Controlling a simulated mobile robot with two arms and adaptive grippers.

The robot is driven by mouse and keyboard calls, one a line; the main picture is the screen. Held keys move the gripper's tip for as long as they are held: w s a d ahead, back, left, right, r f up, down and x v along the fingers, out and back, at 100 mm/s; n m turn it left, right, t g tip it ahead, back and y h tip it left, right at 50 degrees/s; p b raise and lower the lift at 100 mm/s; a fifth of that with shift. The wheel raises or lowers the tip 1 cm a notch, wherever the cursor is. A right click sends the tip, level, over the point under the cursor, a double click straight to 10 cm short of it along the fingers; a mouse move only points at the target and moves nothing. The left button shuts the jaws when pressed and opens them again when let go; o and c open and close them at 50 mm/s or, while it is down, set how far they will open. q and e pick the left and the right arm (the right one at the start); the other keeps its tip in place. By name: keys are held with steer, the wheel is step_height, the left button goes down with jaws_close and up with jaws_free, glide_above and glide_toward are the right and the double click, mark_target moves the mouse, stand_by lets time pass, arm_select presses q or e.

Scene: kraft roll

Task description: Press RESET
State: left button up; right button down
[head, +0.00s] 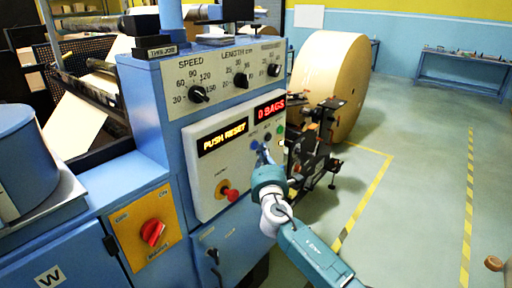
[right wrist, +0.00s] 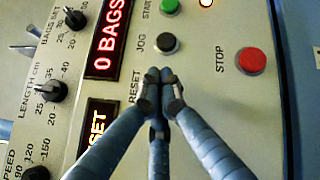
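The machine's control panel (head: 208,168) faces me, with a display (head: 222,137) reading PUSH RESET and another display (head: 269,108) reading 0 BAGS. In the right wrist view the RESET label (right wrist: 133,88) is just left of my right gripper (right wrist: 160,82). Its fingertips are together, with nothing seen between them. They cover the spot beside the label, so the RESET button is hidden. I cannot tell whether the tips touch the panel. In the head view my right gripper (head: 264,158) is at the panel's lower right. My left gripper is out of view.
Near the fingertips are a black JOG button (right wrist: 165,42), a green START button (right wrist: 169,6) and a red STOP button (right wrist: 251,61). A red mushroom button (head: 230,194) and a red rotary switch (head: 152,232) sit lower left. A large paper roll (head: 328,80) stands behind; floor at right is mostly clear.

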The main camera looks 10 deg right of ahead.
steer(key=shift+w+a+b, duration=0.3)
steer(key=shift+w+b, duration=0.05)
stand_by(0.5)
steer(key=shift+r, duration=0.1)
steer(key=shift+s+d+p, duration=0.4)
steer(key=shift+s+d, duration=0.05)
steer(key=shift+s, duration=0.25)
steer(key=shift+s+d+p, duration=0.5)
steer(key=shift+s+d, duration=0.3)
steer(key=shift+s, duration=0.2)
steer(key=shift+s+d+p, duration=0.5)
steer(key=shift+s+d, duration=0.25)
steer(key=shift+s, duration=0.2)
